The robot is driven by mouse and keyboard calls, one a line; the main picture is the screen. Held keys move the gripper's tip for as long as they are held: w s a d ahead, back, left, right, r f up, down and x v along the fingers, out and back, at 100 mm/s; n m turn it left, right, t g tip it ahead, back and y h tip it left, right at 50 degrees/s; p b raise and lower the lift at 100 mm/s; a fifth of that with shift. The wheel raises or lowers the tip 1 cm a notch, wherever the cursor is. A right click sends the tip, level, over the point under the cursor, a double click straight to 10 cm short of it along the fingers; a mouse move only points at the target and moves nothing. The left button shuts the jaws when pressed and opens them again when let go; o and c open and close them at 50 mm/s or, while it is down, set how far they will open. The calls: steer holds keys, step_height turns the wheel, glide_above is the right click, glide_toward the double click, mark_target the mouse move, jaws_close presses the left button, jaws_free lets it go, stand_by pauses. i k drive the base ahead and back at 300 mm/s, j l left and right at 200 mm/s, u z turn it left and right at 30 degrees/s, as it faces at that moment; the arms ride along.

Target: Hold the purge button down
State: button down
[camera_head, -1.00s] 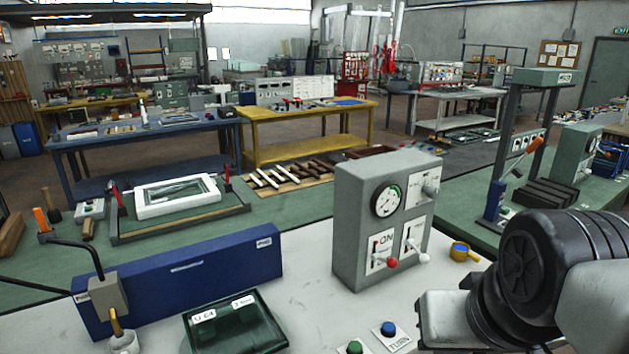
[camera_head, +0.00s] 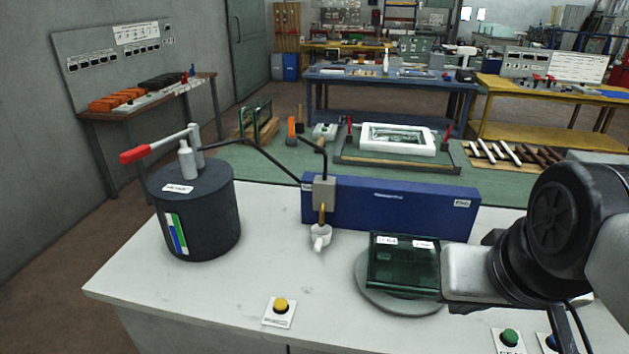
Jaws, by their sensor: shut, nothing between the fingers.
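A yellow button (camera_head: 280,305) stands on a small white labelled plate near the front edge of the white bench. Its label is too small to read. A green button (camera_head: 509,338) and a blue button (camera_head: 551,342) sit at the bottom right, both on labelled plates. No button is visibly touched. My arm comes in from the right, its pale grey end part over the right edge of the dark green glass tray (camera_head: 404,262). I cannot make out my gripper's fingers, and no grip on anything shows.
A dark drum (camera_head: 196,218) with a red-handled lever (camera_head: 160,147) stands at the left. A blue box (camera_head: 400,208) and a nozzle (camera_head: 322,212) over a small white cup (camera_head: 320,238) stand behind. The bench around the yellow button is clear.

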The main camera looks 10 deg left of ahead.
mark_target(280, 304)
steer(key=u, duration=1.1)
steer(key=j+z, duration=0.2)
steer(key=i+j+z, duration=0.25)
steer(key=i+j, duration=0.1)
steer(key=j, duration=0.1)
